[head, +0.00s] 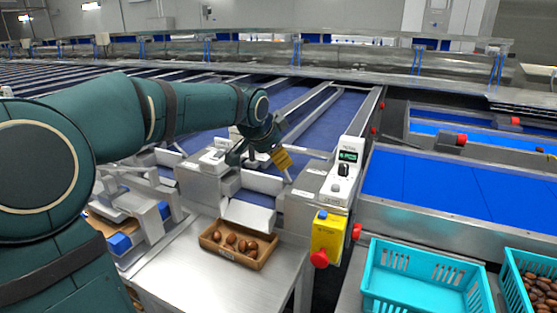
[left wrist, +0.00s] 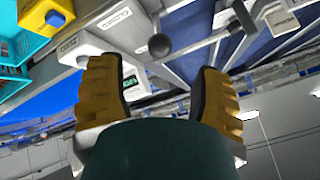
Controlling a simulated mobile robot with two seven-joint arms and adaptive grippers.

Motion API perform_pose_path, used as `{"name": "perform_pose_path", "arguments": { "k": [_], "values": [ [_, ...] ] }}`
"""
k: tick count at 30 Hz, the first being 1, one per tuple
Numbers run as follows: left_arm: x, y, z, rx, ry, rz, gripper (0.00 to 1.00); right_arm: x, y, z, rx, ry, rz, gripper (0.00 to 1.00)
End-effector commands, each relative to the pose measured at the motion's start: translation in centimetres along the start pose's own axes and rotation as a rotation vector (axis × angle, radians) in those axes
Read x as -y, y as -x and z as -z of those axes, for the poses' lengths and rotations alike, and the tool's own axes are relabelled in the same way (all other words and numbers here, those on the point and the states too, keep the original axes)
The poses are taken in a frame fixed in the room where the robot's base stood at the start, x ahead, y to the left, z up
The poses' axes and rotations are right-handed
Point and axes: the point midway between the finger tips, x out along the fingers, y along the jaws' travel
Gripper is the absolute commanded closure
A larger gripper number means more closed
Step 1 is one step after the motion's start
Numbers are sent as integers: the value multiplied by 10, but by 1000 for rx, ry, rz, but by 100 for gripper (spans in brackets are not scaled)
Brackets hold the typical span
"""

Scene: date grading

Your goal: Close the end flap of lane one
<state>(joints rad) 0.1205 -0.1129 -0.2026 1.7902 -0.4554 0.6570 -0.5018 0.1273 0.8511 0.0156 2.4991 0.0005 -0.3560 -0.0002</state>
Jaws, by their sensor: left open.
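A white sloping flap (head: 248,215) hangs at the end of the lane (head: 325,115) beside the control box, and its lower edge is just above a cardboard box of dates. I cannot tell for sure that this is lane one. My left gripper (head: 287,160) is above and right of the flap, its yellow fingers pointing down at the lane end. In the left wrist view (left wrist: 154,68) the fingers are spread and empty. A dark ball knob (left wrist: 160,45) on a grey rod shows between and beyond the fingertips, touching neither. My right gripper is not in view.
The cardboard box (head: 211,243) stands on a steel table (head: 185,270). A control box (head: 345,172) and a yellow switch box (head: 327,235) with a red button stand close right of the gripper. A turquoise crate (head: 425,255) is at the lower right.

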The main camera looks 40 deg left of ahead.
Motion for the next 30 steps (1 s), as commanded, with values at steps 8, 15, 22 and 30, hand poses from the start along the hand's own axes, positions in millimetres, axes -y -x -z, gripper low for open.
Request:
{"name": "perform_pose_path", "arguments": {
  "k": [8,15,22,30],
  "values": [
    [0,37,0,0,0,1,35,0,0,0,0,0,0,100],
    [0,42,0,0,-1,0,35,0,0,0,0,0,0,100],
    [0,42,0,0,-1,0,35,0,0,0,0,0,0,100],
    [0,42,0,0,0,0,35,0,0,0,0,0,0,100]
  ]
}}
